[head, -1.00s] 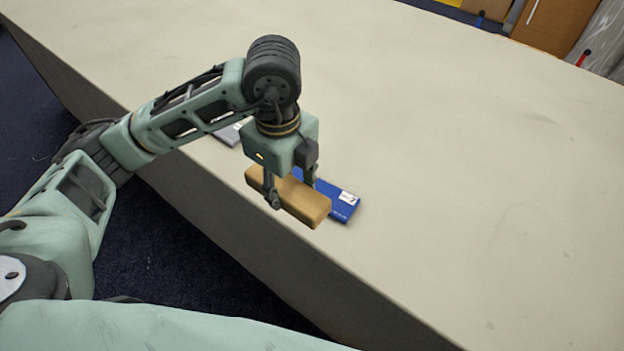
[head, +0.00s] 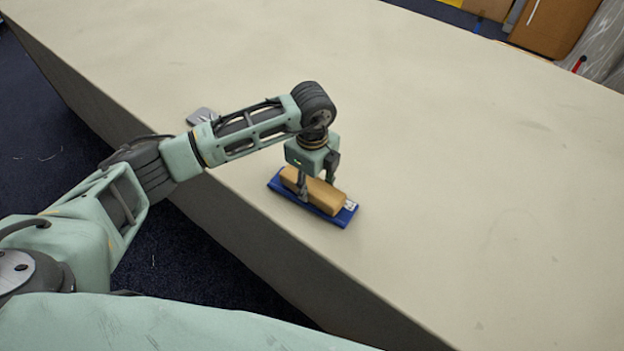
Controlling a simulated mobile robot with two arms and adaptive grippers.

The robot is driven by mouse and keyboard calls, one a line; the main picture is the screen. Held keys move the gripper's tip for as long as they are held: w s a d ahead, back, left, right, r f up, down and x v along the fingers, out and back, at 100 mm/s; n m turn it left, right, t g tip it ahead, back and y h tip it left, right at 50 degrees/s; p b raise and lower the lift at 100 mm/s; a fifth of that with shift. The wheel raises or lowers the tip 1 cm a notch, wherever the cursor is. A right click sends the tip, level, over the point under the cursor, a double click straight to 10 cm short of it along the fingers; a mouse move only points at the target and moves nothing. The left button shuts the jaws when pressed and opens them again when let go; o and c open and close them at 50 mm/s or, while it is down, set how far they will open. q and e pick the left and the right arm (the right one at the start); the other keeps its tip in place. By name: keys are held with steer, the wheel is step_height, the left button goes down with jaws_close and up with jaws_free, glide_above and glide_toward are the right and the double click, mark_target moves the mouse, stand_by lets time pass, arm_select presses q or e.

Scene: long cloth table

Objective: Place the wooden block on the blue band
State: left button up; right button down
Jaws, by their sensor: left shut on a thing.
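The wooden block (head: 324,197) is a tan, oblong piece with rounded edges. It lies lengthwise over the blue band (head: 342,217), a flat blue strip with a white label at its right end, near the table's front edge. Blue shows around the block on its near side and at both ends. My left gripper (head: 316,190) points down and is shut on the block across its middle. The block looks to be resting on the band, but a small gap under it cannot be ruled out. My right gripper is not in view.
The long cloth table (head: 450,170) is bare to the right and behind. A small grey flat object (head: 201,115) lies near the front edge, left of the band, partly behind my left arm. A brown box (head: 555,27) stands beyond the table's far edge.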

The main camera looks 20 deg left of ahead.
arm_select(q)
steer(key=shift+f, duration=0.2)
steer(key=shift+f, duration=0.2)
steer(key=o, duration=1.4)
steer(key=shift+c, duration=0.2)
steer(key=shift+r, duration=0.1)
